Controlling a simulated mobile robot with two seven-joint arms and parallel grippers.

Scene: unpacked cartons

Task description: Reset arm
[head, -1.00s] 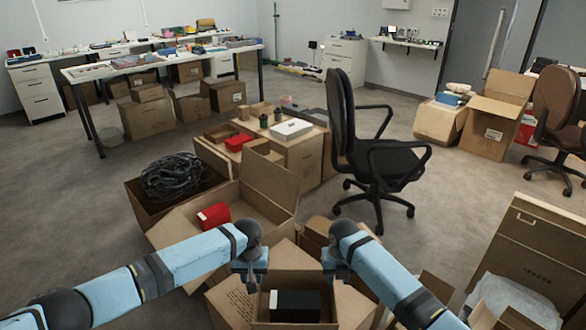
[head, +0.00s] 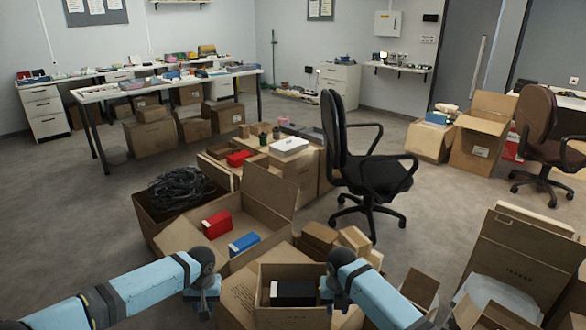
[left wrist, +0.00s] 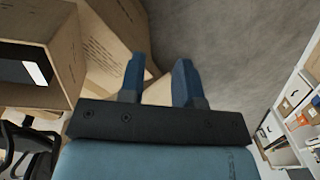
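My left gripper (head: 203,297) hangs left of the small open carton (head: 262,285) in the head view. The left wrist view shows its two blue fingers (left wrist: 160,82) apart with nothing between them, so it is open and empty. My right gripper (head: 328,290) is by the right side of the small carton; its finger gap is not clear. A black box (head: 293,293) with a white end lies inside that carton and also shows in the left wrist view (left wrist: 14,69).
A large open carton (head: 268,193) behind holds a red box (head: 216,225) and a blue box (head: 244,243). A carton of black cables (head: 180,189) stands left of it. An office chair (head: 368,175) stands behind right. Open cartons (head: 520,262) crowd the right; floor at left is clear.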

